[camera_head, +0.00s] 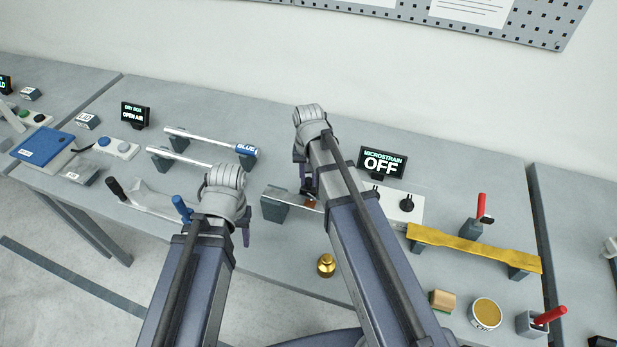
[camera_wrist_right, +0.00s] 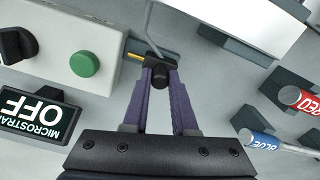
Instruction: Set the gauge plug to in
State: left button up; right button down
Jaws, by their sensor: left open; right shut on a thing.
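My right gripper (camera_wrist_right: 160,75) is shut on a small black plug (camera_wrist_right: 160,80) in the right wrist view. The plug's gold tip (camera_wrist_right: 135,57) points at the side of the white gauge box (camera_wrist_right: 70,42); I cannot tell whether it touches or enters it. A thin grey cable runs near the plug. In the head view the right gripper (camera_head: 306,180) is left of the gauge box (camera_head: 411,207), and the plug cannot be made out. The display (camera_head: 382,163) behind the box reads MICROSTRAIN OFF. My left gripper (camera_head: 245,228) is open, apart from the box, mostly hidden by its wrist.
A grey stand (camera_head: 274,205) is left of the right gripper. A brass weight (camera_head: 326,265) stands in front. A yellow bar (camera_head: 470,247) lies on supports at right. A blue-ended rod (camera_head: 247,150) rests behind. The table middle between arms is mostly clear.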

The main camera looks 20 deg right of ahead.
jog(key=s+d, duration=0.2)
jog(key=d, duration=0.1)
pick_arm(q)
jog(key=shift+a, duration=0.1)
pick_arm(e)
jog(key=c, duration=0.7)
grip_release()
jog(key=shift+d, duration=0.1)
pick_arm(q)
jog(key=shift+r, duration=0.1)
pick_arm(e)
jog(key=shift+r, duration=0.15)
pick_arm(q)
notch_tip(320, 180, up, 8)
jog(key=p, duration=0.8)
jog(key=shift+f, duration=0.2)
pick_arm(e)
notch_tip(320, 180, up, 8)
jog(key=shift+f, duration=0.2)
jog(key=shift+s+f, duration=0.1)
